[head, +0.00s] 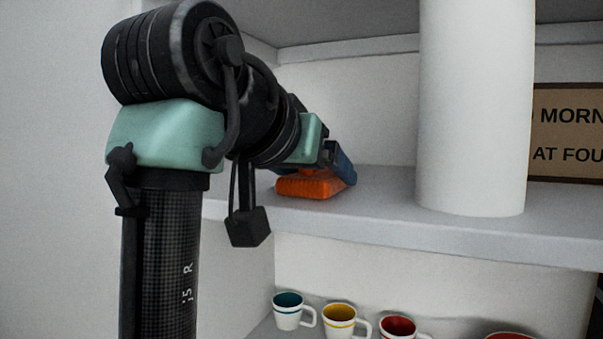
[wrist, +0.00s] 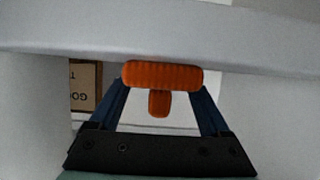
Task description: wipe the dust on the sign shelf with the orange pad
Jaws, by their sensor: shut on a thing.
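The orange pad (head: 310,187) is at the left part of the sign shelf (head: 375,215), low at its surface; I cannot tell whether it touches. My gripper (head: 335,165) is shut on the pad, partly hidden behind my arm in the head view. In the wrist view the pad (wrist: 162,74) and its short handle sit between the blue fingers of my gripper (wrist: 160,96). The brown sign (head: 567,133) stands at the right of the shelf, cut by the frame; part of it shows in the wrist view (wrist: 86,86). I cannot make out dust.
A thick white column (head: 474,105) stands on the shelf between the pad and the sign. Several mugs, such as a yellow-lined one (head: 339,320), and a red dish (head: 510,336) stand below. A white wall (head: 50,170) is at the left. The shelf between pad and column looks clear.

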